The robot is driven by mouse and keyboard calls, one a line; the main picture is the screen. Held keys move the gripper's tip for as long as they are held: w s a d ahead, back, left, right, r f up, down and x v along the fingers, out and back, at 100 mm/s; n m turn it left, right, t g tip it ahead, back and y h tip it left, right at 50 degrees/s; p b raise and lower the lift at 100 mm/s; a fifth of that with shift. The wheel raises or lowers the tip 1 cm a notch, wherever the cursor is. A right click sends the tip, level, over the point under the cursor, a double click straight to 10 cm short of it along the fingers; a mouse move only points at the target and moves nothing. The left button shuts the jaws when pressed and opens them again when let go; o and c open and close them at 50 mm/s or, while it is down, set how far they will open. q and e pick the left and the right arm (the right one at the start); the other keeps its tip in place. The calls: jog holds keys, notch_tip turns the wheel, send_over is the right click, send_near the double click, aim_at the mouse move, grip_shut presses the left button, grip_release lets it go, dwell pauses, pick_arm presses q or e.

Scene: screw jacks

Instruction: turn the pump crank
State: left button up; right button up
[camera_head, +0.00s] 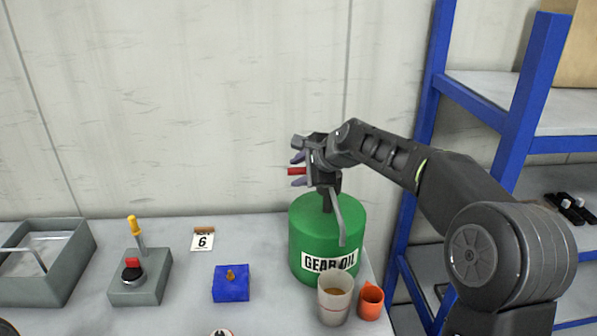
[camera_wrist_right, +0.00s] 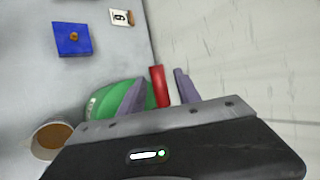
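The green gear oil drum (camera_head: 312,240) stands at the right of the bench, with a dark pump on its top and a grey spout (camera_head: 345,218) bending down in front. The pump crank has a red handle (camera_head: 297,171), which points left. My right gripper (camera_head: 297,170) is at the pump head, with one finger above the red handle and one below it. The right wrist view shows the red handle (camera_wrist_right: 159,86) between the two purple-grey fingers (camera_wrist_right: 160,92), with gaps beside it. The gripper hides much of the crank and pump head. My left gripper is out of view.
A beaker with brown liquid (camera_head: 334,300) and an orange cup (camera_head: 370,301) stand in front of the drum. Left are a blue block (camera_head: 231,284), a number 6 card (camera_head: 203,241), a grey switch box (camera_head: 140,279) and a grey bin (camera_head: 65,270). A blue-framed shelf (camera_head: 528,95) stands right.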

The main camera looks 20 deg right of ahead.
jog(key=b+v, duration=0.1)
jog(key=v, duration=0.6)
jog(key=shift+s, duration=0.2)
jog(key=shift+r, duration=0.15)
